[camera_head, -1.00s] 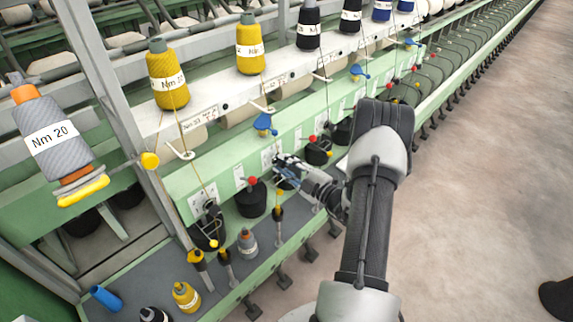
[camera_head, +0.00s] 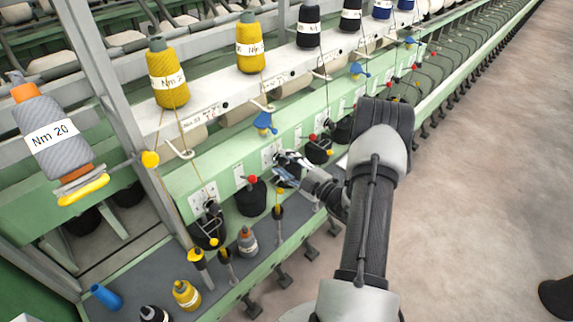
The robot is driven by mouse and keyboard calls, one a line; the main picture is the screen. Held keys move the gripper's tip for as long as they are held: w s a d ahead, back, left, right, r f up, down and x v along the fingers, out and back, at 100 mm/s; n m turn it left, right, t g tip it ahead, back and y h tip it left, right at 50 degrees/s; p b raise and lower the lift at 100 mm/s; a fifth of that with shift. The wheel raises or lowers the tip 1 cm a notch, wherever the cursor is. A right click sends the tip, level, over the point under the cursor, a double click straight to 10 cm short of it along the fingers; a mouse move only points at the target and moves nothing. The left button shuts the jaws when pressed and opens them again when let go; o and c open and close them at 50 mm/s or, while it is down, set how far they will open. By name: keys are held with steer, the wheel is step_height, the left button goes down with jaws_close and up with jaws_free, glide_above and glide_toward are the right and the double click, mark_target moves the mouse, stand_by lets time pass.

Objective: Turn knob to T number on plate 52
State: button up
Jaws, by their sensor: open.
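A row of white plates runs along the green rail of the spinning frame. One plate (camera_head: 270,156) is just left of my gripper's tip; its number is too small to read, and I cannot tell which plate is 52. My gripper (camera_head: 282,168) is open at the rail, close to this plate. Its fingers cover part of the area, so any knob there is hidden and contact cannot be told. Another plate (camera_head: 239,174) sits further left on the rail, above a black drum with a red ball.
Yellow bobbins (camera_head: 167,75) stand on the white upper rail. Blue levers (camera_head: 263,123) and red balls (camera_head: 253,180) stick out from the frame. Small bobbins (camera_head: 186,294) stand on the grey lower shelf. The floor (camera_head: 470,210) at right is mostly clear.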

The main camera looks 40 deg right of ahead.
steer(key=shift+s, duration=0.1)
steer(key=s, duration=1.1)
steer(key=shift+s+d, duration=0.4)
steer(key=shift+d, duration=0.05)
